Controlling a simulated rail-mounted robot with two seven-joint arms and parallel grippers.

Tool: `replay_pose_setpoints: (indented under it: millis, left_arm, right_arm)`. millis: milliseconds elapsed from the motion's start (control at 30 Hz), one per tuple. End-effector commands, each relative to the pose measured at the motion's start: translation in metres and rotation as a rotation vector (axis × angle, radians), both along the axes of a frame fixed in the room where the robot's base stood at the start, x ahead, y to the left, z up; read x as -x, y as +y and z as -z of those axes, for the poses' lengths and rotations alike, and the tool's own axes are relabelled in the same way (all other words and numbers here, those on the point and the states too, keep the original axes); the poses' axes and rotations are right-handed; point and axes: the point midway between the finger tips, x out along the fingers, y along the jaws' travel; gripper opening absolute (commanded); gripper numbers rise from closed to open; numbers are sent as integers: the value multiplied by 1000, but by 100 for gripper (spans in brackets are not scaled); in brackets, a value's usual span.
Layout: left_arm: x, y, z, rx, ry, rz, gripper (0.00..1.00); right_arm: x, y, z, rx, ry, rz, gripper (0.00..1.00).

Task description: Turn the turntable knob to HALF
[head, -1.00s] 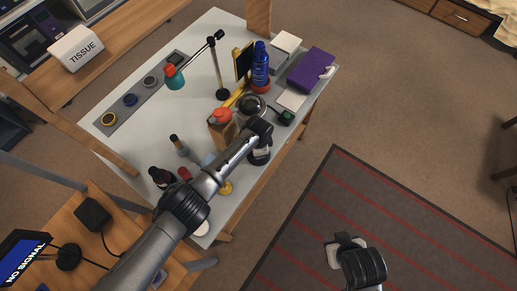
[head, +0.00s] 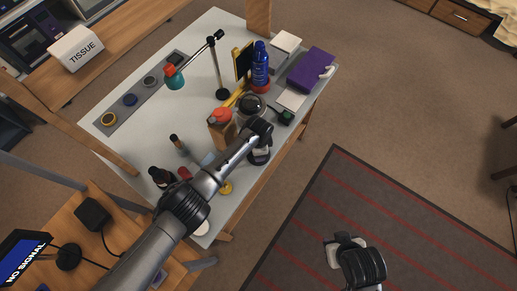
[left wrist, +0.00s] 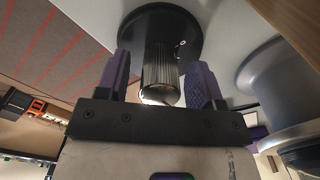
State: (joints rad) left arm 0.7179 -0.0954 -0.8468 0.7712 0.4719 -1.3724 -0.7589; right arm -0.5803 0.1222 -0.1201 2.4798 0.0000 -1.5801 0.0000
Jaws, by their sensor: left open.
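A ribbed dark metal knob (left wrist: 161,75) stands out from a round black disc (left wrist: 188,22) in the left wrist view. A small pale mark shows on the disc; I cannot read a setting from it. My left gripper (left wrist: 158,92) is open, with one purple finger on each side of the knob and visible gaps between. In the head view my left gripper (head: 259,156) is at the table's near edge, and the arm hides the knob there. My right gripper (head: 333,252) is over the striped rug, away from the table; its jaws are unclear.
A grey flanged round body (left wrist: 278,85) stands close beside my left gripper. The striped rug (head: 330,200) is clear.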

Motion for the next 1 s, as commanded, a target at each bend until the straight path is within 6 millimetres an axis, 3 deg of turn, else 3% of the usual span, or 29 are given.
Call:
replay_pose_setpoints:
  millis: [267, 700, 1000]
  left_arm:
    - [0, 0, -8, 0, 0, 0, 61]
    - [0, 0, -88, 1, -2, 0, 61]
    - [0, 0, -128, 1, -1, 0, 61]
  right_arm:
    - [0, -1, -4, 4, 0, -3, 43]
    - [0, 1, -25, -3, -1, 2, 43]
    - [0, 2, -30, -7, 0, 4, 43]
